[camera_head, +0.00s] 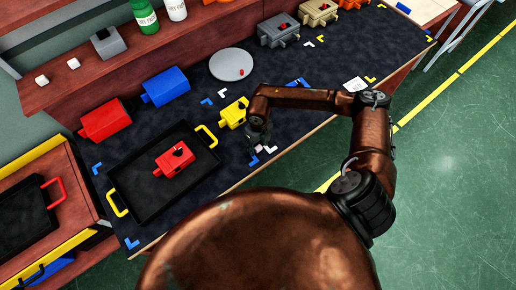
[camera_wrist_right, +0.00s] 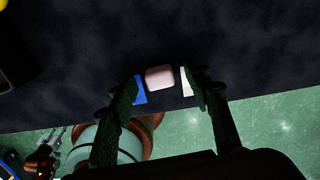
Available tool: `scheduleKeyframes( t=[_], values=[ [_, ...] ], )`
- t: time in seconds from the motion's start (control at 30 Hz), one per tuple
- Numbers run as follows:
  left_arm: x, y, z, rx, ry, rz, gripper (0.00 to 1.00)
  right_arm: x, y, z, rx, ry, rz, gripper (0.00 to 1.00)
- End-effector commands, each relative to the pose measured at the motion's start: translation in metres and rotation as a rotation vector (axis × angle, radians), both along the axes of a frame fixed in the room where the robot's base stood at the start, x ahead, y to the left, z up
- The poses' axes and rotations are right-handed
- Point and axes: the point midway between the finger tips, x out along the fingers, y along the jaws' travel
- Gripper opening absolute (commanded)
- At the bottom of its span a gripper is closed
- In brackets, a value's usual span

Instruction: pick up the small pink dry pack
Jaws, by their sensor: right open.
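The small pink dry pack (camera_wrist_right: 159,77) lies on the dark table top near its front edge. In the right wrist view it sits between and just beyond the fingertips of my right gripper (camera_wrist_right: 160,88), apart from both. In the head view my right gripper (camera_head: 258,139) reaches down over the front edge area, and only a little of the pink pack (camera_head: 259,149) shows beside its fingers. The right gripper is open and empty. My left gripper is not in the head view; a small jaw-like part of mine at the lower left of the wrist view is too unclear to read.
A yellow block (camera_head: 233,113) stands just left of the right gripper. A black tray (camera_head: 140,205) with yellow handles holds a red block (camera_head: 174,160). A grey plate (camera_head: 231,65) lies behind. Blue and white corner marks lie flat around the pack. Green floor is beyond the front edge.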

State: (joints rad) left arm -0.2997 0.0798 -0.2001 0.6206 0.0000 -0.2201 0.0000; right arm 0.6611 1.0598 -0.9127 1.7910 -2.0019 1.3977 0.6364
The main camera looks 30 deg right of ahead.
Motion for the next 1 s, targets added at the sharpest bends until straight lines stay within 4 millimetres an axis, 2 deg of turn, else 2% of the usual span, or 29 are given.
scheduleKeyframes(
  t=[0.07,0.27,0.73,1.0],
  values=[
    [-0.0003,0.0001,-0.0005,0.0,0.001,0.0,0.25,-0.0003,0.0005,-0.006,0.001,0.0,0.001,0.45],
    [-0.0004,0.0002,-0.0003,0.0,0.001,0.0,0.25,-0.0002,0.0005,-0.006,0.001,-0.001,0.001,0.44],
    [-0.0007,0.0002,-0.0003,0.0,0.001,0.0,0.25,-0.0002,0.0004,-0.0058,0.001,-0.001,0.002,0.12],
    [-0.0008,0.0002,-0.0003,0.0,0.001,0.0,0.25,-0.0001,0.0004,-0.0047,0.001,-0.001,0.002,0.11]
  ],
)
